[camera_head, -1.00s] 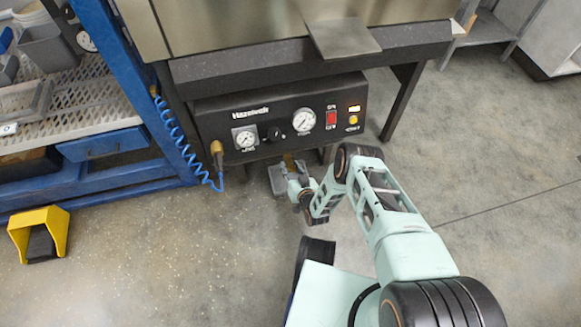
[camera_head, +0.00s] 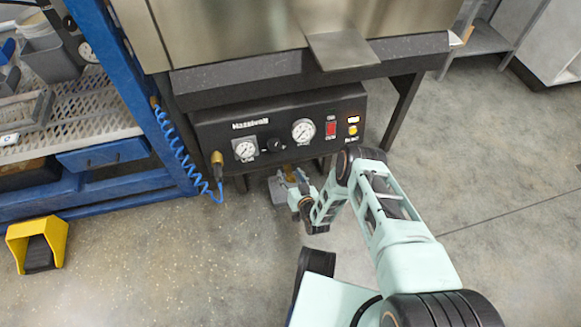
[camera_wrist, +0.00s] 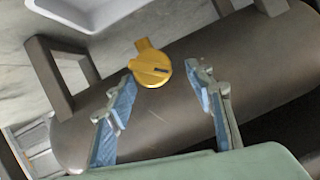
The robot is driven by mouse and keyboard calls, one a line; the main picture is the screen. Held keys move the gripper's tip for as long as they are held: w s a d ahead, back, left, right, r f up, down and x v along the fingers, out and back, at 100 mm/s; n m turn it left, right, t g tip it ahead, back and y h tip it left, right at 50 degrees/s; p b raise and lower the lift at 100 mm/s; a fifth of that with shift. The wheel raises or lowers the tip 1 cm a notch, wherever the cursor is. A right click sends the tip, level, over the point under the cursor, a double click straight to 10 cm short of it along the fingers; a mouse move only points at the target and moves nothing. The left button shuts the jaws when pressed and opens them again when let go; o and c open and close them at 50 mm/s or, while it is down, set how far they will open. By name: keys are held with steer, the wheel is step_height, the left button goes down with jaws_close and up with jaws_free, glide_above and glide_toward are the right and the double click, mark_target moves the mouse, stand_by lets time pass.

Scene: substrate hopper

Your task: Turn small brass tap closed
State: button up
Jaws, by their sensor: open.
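The small brass tap (camera_wrist: 151,67) shows in the wrist view as a round yellow knob with a dark slot mark and a short stub at its top. It sits on a dark cylindrical tank (camera_wrist: 190,90). My gripper (camera_wrist: 167,72) is open, with one blue-padded finger on each side of the tap. The left finger's tip is close to the knob; the right one is farther off. I cannot tell whether either touches. In the head view my gripper (camera_head: 290,180) is low under the black control panel, and the tap is only a small yellowish patch there.
The black control panel (camera_head: 270,138) with gauges and a red switch hangs above my gripper. A coiled blue hose (camera_head: 180,150) hangs at the left. A yellow foot pedal (camera_head: 38,243) stands on open floor.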

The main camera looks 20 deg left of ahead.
mark_target(291, 175)
step_height(291, 175, up, 8)
steer(key=shift+r, duration=0.1)
stand_by(0.4)
